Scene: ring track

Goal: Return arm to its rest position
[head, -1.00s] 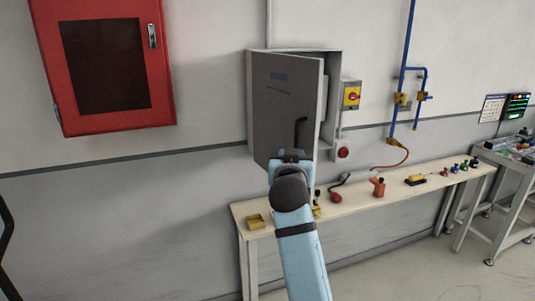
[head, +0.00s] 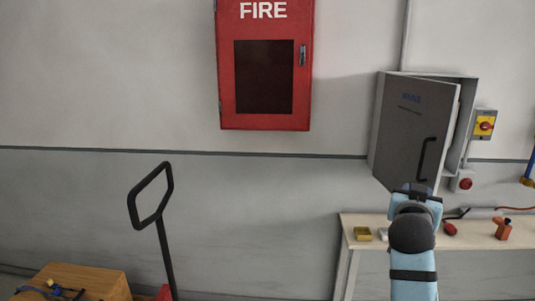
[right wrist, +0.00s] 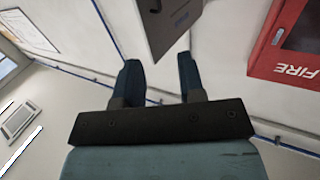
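My right arm (head: 412,255) reaches up from the lower right of the head view. Its gripper (head: 416,190) shows just below the black handle (head: 425,158) of the grey cabinet door (head: 405,125); the gap between them in depth is unclear. In the right wrist view the right gripper (right wrist: 160,78) has two dark blue fingers spread apart with nothing between them. The grey door also shows beyond the fingertips there (right wrist: 162,28). The door stands ajar from its cabinet (head: 466,125). My left gripper is not in view.
A red fire cabinet (head: 265,118) hangs on the wall. A bench (head: 400,218) with small items stands below the grey cabinet. A black pallet-truck-like handle (head: 165,235) and a wooden box (head: 75,278) are at lower left. The wall between is bare.

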